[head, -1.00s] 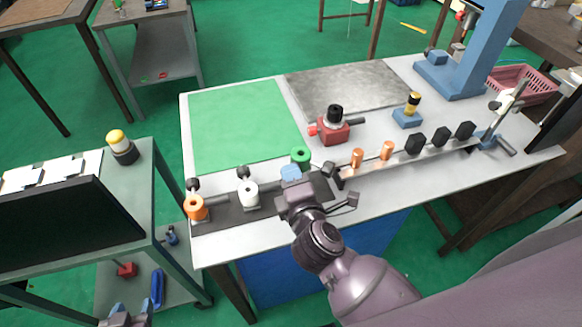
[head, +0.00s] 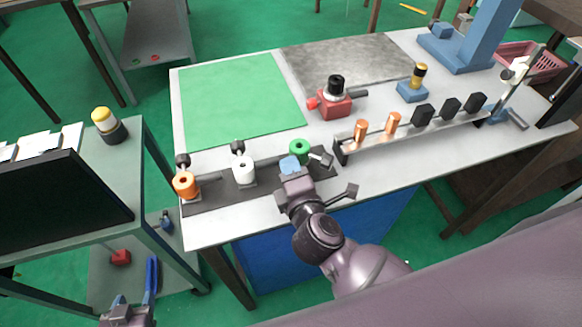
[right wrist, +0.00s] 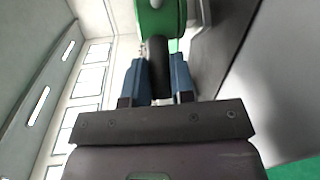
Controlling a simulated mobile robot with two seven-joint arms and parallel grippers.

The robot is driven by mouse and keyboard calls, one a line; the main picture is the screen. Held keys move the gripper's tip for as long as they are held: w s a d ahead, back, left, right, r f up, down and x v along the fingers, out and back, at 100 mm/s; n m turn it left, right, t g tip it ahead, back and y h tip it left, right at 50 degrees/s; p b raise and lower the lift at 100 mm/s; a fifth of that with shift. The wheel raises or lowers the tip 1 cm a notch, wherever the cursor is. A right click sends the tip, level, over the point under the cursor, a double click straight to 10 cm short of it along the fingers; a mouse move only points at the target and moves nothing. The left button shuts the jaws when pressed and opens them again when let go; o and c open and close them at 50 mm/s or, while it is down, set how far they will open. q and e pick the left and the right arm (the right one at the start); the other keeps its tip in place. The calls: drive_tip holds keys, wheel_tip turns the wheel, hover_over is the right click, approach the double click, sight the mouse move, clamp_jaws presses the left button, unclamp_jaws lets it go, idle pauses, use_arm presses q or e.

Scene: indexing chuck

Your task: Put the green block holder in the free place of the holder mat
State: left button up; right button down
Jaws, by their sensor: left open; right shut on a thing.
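The green block holder (head: 300,149) is at the right end of the dark holder mat (head: 216,190). My right gripper (head: 289,162) is shut on its dark stem. In the right wrist view the stem (right wrist: 158,70) sits between my blue fingers, with the green block (right wrist: 160,15) beyond them. I cannot tell whether the green holder touches the mat. My gripper and arm partly cover the mat's right part. An orange holder (head: 185,184) stands at the mat's left end and a white holder (head: 243,170) in its middle. My left gripper (head: 126,308) is open and empty, low at the left.
A rail with copper and black pieces (head: 410,135) lies right of the mat. A red chuck base (head: 333,103) stands behind it. A green sheet (head: 240,100) covers the clear back left of the table. A side cart (head: 100,170) stands at the left.

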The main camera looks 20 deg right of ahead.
use_arm(q)
drive_tip(key=shift+s+f, duration=0.2)
drive_tip(key=shift+s, duration=0.15)
drive_tip(key=shift+w+f+b, duration=0.15)
drive_tip(key=shift+f+b, duration=0.35)
drive_tip(key=shift+b, duration=0.05)
use_arm(e)
drive_tip(key=shift+f, duration=0.5)
drive_tip(key=c, duration=0.9)
unclamp_jaws()
use_arm(q)
drive_tip(key=shift+s+f, duration=0.15)
drive_tip(key=shift+s, duration=0.05)
use_arm(e)
drive_tip(key=shift+s, duration=0.15)
use_arm(q)
drive_tip(key=shift+w+f+b, duration=0.25)
drive_tip(key=shift+f+b, duration=0.25)
drive_tip(key=shift+b, duration=0.25)
use_arm(e)
drive_tip(key=s, duration=0.3)
drive_tip(key=s+r, duration=0.1)
drive_tip(key=s, duration=0.6)
drive_tip(key=shift+s+r, duration=0.2)
drive_tip(key=shift+r, duration=0.05)
